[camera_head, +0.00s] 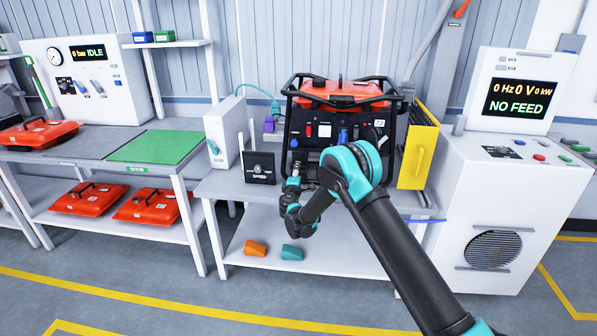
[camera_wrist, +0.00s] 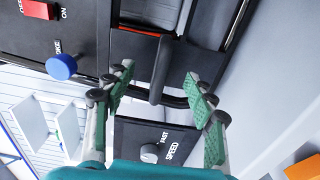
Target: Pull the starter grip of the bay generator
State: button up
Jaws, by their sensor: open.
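The bay generator (camera_head: 342,90) stands on the middle bench, with a red tank and a black tube frame. My gripper (camera_head: 292,182) is at the lower left of its front. In the wrist view my gripper (camera_wrist: 165,88) is open, with a green-padded finger on each side. A dark bar-like grip (camera_wrist: 157,75) shows between and beyond the fingers, in front of the generator's panel; it looks like the starter grip, though I cannot fully tell it from the frame tube. The fingers are not closed on it. My arm hides part of the generator's lower right in the head view.
A black SPEED box (camera_head: 259,168) stands just left of the generator; its knob (camera_wrist: 149,153) shows below the fingers. A blue choke knob (camera_wrist: 61,67) is near. A yellow holder (camera_head: 418,155) is at right. Orange (camera_head: 255,248) and teal (camera_head: 292,252) wedges lie on the lower shelf.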

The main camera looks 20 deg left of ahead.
jog(key=o, duration=0.4)
jog(key=v, duration=1)
dwell(0.4)
jog(key=shift+d, duration=0.1)
